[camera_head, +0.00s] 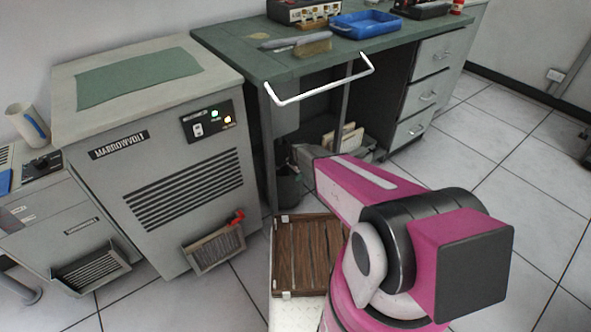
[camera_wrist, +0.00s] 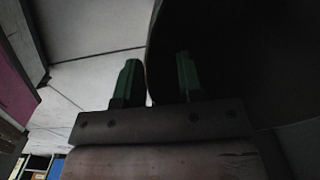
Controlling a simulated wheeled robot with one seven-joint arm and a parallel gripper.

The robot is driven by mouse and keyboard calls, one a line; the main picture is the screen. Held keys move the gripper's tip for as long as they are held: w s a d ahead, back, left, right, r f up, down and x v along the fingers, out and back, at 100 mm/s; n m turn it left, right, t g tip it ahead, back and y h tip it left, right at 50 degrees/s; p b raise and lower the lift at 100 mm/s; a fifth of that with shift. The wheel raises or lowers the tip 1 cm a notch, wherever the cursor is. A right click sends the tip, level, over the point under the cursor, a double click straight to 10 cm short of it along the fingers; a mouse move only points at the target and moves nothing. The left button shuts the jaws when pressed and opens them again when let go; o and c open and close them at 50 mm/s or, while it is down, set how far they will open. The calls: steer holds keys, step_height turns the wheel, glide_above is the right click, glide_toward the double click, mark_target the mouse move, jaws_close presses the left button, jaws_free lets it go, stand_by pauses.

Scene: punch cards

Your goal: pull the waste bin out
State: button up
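The waste bin (camera_head: 289,190) is a dark round bin on the floor under the green-topped desk, partly hidden by my arm in the head view. In the wrist view a large dark curved surface, apparently the bin (camera_wrist: 235,65), fills the right side. My gripper (camera_wrist: 158,75) shows there with two green fingers standing apart. The curved edge of the dark surface runs up between the fingers, close to the left one. The right finger lies against the dark area; I cannot tell whether either finger touches it. In the head view my gripper is mostly hidden.
The desk (camera_head: 232,50) with a white rail (camera_head: 325,88) stands above the bin. A grey cabinet machine (camera_head: 175,160) is to the left. A box of papers (camera_head: 345,142) sits under the desk. Tiled floor is clear at right.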

steer(key=shift+f, duration=1.05)
steer(key=shift+c, duration=0.3)
jaws_close()
stand_by(0.5)
